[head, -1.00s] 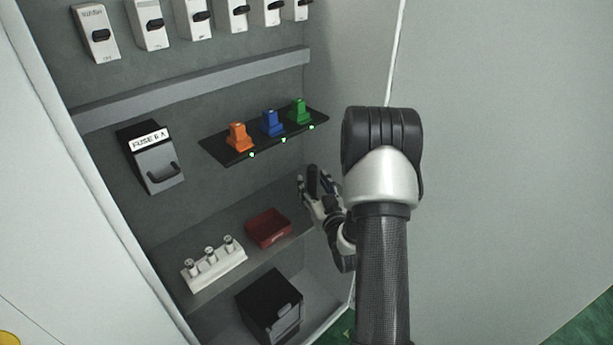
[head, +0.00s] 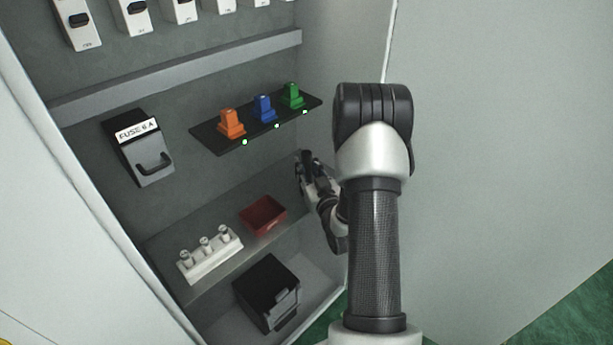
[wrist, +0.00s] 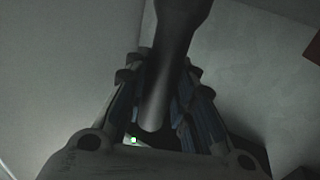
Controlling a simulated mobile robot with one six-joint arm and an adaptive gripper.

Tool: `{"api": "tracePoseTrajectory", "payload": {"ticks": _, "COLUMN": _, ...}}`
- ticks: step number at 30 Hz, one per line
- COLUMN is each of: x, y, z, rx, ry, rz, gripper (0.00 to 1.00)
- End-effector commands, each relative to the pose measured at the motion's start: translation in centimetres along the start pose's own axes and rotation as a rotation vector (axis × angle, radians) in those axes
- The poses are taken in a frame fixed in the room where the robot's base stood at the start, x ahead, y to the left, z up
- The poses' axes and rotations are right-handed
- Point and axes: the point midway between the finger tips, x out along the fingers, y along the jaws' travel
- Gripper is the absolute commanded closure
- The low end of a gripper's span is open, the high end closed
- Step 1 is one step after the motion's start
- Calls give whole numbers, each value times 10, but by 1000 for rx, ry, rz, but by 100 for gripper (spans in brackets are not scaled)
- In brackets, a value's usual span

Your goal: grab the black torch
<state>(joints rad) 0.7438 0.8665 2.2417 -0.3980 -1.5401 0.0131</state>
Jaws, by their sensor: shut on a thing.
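The black torch (wrist: 182,28) shows in the wrist view as a dark, smooth cylinder, wider at its upper end, with a rounded lower end. My gripper (wrist: 162,76) is shut on it, with one finger on each side of its narrower part. In the head view my gripper (head: 304,166) is inside the cabinet near its right wall, below the shelf with coloured plugs. The torch cannot be told apart from the dark fingers in that view.
A small shelf (head: 215,145) bears orange (head: 231,124), blue (head: 264,108) and green (head: 292,96) plugs. Below are a red bin (head: 263,216), a white fuse block (head: 210,258) and a black box (head: 267,293). A fuse box (head: 140,150) hangs at left.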

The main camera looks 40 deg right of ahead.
Motion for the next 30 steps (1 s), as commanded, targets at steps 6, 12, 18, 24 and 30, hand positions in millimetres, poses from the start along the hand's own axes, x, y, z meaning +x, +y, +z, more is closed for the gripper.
{"api": "tracePoseTrajectory", "payload": {"ticks": 6, "x": 0, "y": 0, "z": 0, "rx": 0, "ry": 0, "rz": 0, "gripper": 100}}
{"api": "tracePoseTrajectory", "payload": {"ticks": 12, "x": 0, "y": 0, "z": 0, "rx": 0, "ry": 1, "rz": 0, "gripper": 100}}
{"api": "tracePoseTrajectory", "payload": {"ticks": 18, "x": 0, "y": 0, "z": -13, "rx": -1, "ry": 2, "rz": 0, "gripper": 100}}
{"api": "tracePoseTrajectory", "payload": {"ticks": 24, "x": 0, "y": 0, "z": -56, "rx": -2, "ry": 6, "rz": 0, "gripper": 100}}
{"api": "tracePoseTrajectory", "payload": {"ticks": 30, "x": 0, "y": 0, "z": -89, "rx": -2, "ry": 4, "rz": 0, "gripper": 100}}
